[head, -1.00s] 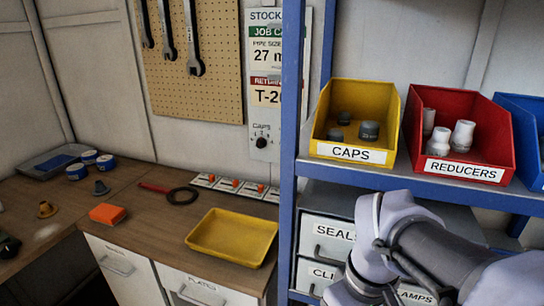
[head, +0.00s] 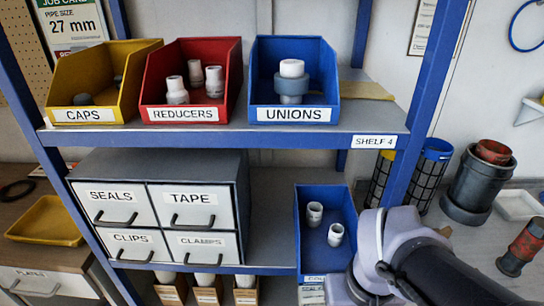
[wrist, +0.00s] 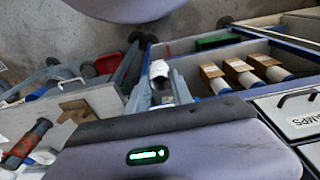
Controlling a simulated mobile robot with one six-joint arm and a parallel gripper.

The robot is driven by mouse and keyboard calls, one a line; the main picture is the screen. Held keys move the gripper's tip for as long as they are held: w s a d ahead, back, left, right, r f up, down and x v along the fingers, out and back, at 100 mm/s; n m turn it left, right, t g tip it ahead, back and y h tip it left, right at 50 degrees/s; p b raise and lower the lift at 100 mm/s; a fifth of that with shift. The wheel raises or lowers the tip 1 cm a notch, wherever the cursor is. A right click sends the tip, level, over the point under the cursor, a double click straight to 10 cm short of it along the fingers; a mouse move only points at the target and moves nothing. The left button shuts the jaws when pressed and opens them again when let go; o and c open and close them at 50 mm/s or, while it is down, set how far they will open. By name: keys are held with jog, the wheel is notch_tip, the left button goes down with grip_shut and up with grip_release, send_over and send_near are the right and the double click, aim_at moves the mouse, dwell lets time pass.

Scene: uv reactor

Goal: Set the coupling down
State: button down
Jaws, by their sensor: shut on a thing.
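My gripper (wrist: 163,90) shows in the wrist view beyond my rounded wrist housing. It is shut on a small white and grey fitting, taken as the coupling (wrist: 159,70), held between the fingers. Much of the fitting is hidden by the fingers. In the head view only my arm shows at the bottom right; the gripper and coupling are out of sight there. Two similar pale fittings (head: 314,214) stand in a blue bin (head: 302,250) on the lower shelf, beside my arm. That bin's label is mostly hidden.
The upper shelf (head: 250,137) holds the yellow caps bin (head: 135,75), the red reducers bin (head: 155,85) and the blue unions bin (head: 262,95). A grey drawer cabinet (head: 243,200) fills the lower shelf's left. A yellow tray (head: 45,222) is at far left. Pipe parts (head: 478,185) stand right.

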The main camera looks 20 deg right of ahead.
jog(key=w+d, duration=0.1)
jog(key=w, duration=0.3)
jog(key=w+d, duration=0.1)
jog(key=w, duration=0.3)
jog(key=w+d+p, duration=0.1)
jog(key=w, duration=0.4)
jog(key=shift+w+d, duration=0.1)
jog(key=shift+d, duration=0.1)
jog(key=shift+w+d, duration=0.2)
jog(key=shift+w, duration=0.4)
notch_tip(320, 180, down, 4)
jog(key=b, duration=0.2)
jog(key=shift+r+b, duration=0.15)
jog(key=shift+b, duration=0.2)
jog(key=shift+r, duration=0.2)
jog(key=shift+f, duration=0.2)
jog(key=c, duration=1.1)
grip_release()
